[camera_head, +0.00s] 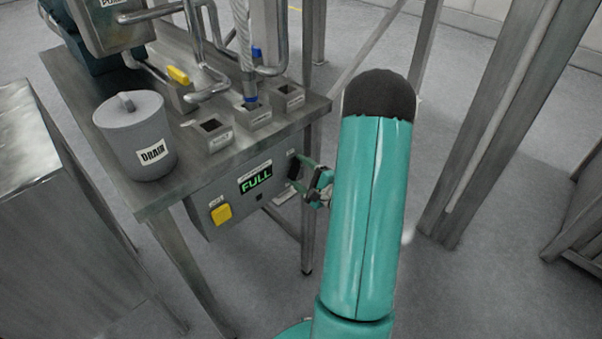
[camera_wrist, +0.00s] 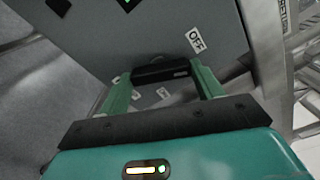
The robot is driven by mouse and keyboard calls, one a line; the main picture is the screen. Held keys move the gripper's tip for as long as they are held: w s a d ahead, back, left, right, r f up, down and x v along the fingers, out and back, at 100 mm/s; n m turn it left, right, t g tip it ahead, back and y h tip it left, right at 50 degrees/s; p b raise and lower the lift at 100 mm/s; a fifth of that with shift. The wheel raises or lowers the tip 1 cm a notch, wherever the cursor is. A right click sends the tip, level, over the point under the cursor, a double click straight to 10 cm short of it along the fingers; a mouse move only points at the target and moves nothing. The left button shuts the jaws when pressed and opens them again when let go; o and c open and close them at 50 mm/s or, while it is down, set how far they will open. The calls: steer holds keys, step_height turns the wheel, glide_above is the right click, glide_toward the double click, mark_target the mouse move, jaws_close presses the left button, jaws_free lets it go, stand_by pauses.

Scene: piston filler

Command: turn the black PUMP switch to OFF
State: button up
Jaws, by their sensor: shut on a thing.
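The black PUMP switch (camera_head: 293,171) is on the right part of the grey control box (camera_head: 215,190) under the bench. In the wrist view the switch (camera_wrist: 160,69) shows as a black bar spanning the gap between my green fingers. My gripper (camera_head: 308,181) is at the switch and is shut on it; in the wrist view its fingers (camera_wrist: 162,76) are on either side of the bar. An OFF label (camera_wrist: 196,40) is on the panel just beyond the right finger. Other small labels lie below the bar, too small to read.
The box bears a green FULL display (camera_head: 256,180) and a yellow button (camera_head: 221,214). A grey DRAIN bucket (camera_head: 145,155) stands on the steel bench (camera_head: 160,202). A bench leg (camera_head: 307,235) is close to my gripper. Open floor lies right of the bench, before steel posts (camera_head: 480,140).

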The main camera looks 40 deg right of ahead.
steer(key=n, duration=0.4)
steer(key=shift+n, duration=0.4)
steer(key=shift+d, duration=0.1)
steer(key=o, duration=1)
steer(key=s, duration=1.4)
steer(key=shift+d, duration=0.1)
steer(key=shift+w, duration=0.1)
